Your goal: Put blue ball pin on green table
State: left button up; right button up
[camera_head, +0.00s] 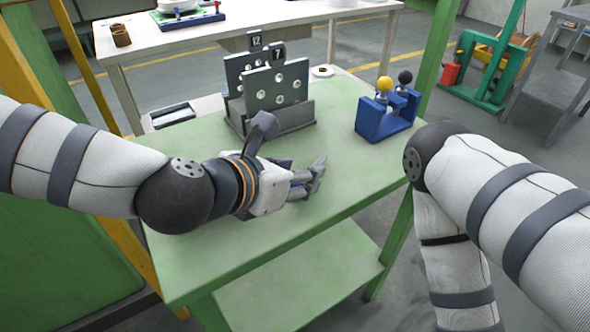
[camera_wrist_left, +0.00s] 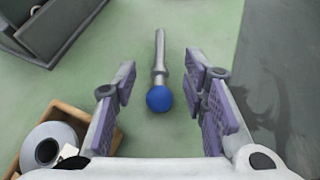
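The blue ball pin (camera_wrist_left: 160,99) has a blue ball head and a grey metal shaft. In the left wrist view it appears to lie on the green table (camera_head: 215,265), with its ball towards my gripper and its shaft pointing away. My left gripper (camera_head: 318,174) is low over the table's near part. Its fingers (camera_wrist_left: 164,85) are spread on both sides of the ball, with clear gaps to it. I cannot make out the pin in the head view. My right arm bends down at the right, its gripper out of view.
A grey stand (camera_head: 293,118) with plates marked 12 and 7 stands at the table's back. A blue holder (camera_head: 372,123) with yellow-ball and black-ball pins is at the back right. A brown box (camera_wrist_left: 62,112) with a grey roll shows in the wrist view. The table's front is clear.

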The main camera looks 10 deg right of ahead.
pick_arm(q)
jog(key=shift+r, duration=0.25)
jog(key=p+v, duration=0.2)
jog(key=v, duration=1)
pick_arm(e)
jog(key=w+r+t, duration=0.1)
jog(key=w+r, duration=0.1)
jog(key=shift+w+r, duration=0.35)
pick_arm(q)
jog(key=shift+w+f, duration=0.1)
